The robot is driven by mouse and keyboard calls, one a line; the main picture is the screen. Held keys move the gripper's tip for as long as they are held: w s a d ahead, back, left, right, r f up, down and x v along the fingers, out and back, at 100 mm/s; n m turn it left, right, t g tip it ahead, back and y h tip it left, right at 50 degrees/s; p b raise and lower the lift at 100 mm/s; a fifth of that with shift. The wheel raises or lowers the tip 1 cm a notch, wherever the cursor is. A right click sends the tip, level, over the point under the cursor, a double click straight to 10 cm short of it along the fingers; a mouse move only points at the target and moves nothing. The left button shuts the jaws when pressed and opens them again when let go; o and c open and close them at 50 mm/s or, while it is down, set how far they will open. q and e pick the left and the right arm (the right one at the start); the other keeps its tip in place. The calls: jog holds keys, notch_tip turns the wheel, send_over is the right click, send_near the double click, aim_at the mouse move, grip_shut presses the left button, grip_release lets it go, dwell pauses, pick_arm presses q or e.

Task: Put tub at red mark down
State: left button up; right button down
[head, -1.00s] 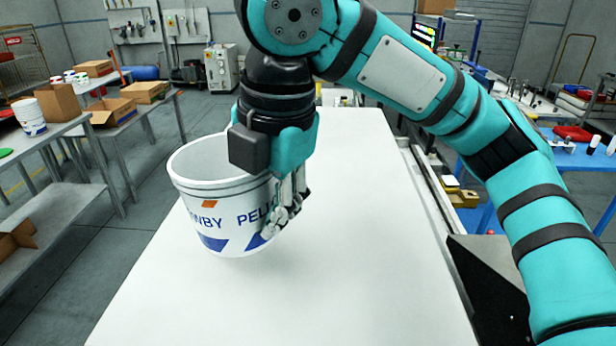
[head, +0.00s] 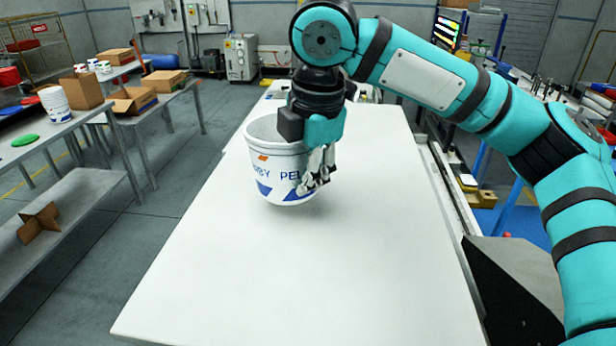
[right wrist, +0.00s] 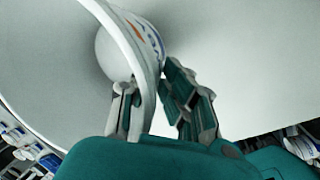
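The white tub (head: 279,172), with blue lettering and an orange patch, is at the far part of the long white table in the head view. My right gripper (head: 318,172) is at its right side. In the right wrist view, the tub wall (right wrist: 151,85) passes between the fingers of my right gripper (right wrist: 158,92), one inside and one outside. The gripper is shut on this wall. The tub looks upright and just above the tabletop. A small red patch (head: 29,101) shows on the left bench; I cannot tell whether it is the red mark. My left gripper is out of view.
The near part of the white table (head: 300,280) is clear. On the left grey bench are a green disc (head: 25,140), another white tub (head: 54,103) and cardboard boxes (head: 133,100). A cardboard divider (head: 39,223) lies on its lower shelf. A floor gap separates bench and table.

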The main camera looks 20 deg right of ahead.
jog(key=shift+w+d, duration=0.15)
jog(key=shift+w, duration=0.55)
jog(key=shift+w+d+p, duration=0.2)
jog(key=shift+w+p, duration=0.15)
jog(key=shift+w, duration=0.2)
notch_tip(320, 180, down, 3)
jog(key=shift+r, duration=0.1)
jog(key=shift+f, duration=0.5)
jog(key=c, duration=1.5)
grip_release()
jog(key=r, duration=0.4)
jog(key=s+r, duration=0.1)
jog(key=r, duration=0.3)
jog(key=s+r, duration=0.1)
jog(key=r, duration=0.3)
jog(key=shift+s+d+b, duration=0.15)
jog(key=shift+s+b, duration=0.05)
jog(key=shift+b, duration=0.2)
jog(key=shift+f, duration=0.1)
